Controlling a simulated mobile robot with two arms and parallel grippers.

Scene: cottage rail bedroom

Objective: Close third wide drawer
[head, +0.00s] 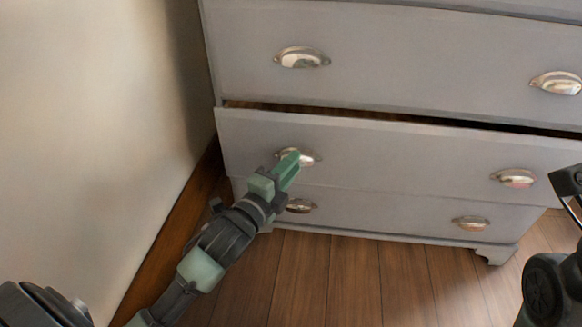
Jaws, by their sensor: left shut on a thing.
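My right gripper is out of view; only part of my right arm shows at the right edge.
The grey dresser (400,52) has a shut drawer above and another (390,208) below the open one. A cream wall (90,130) runs close along the left side. The wooden floor (380,280) in front is clear apart from my arms.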

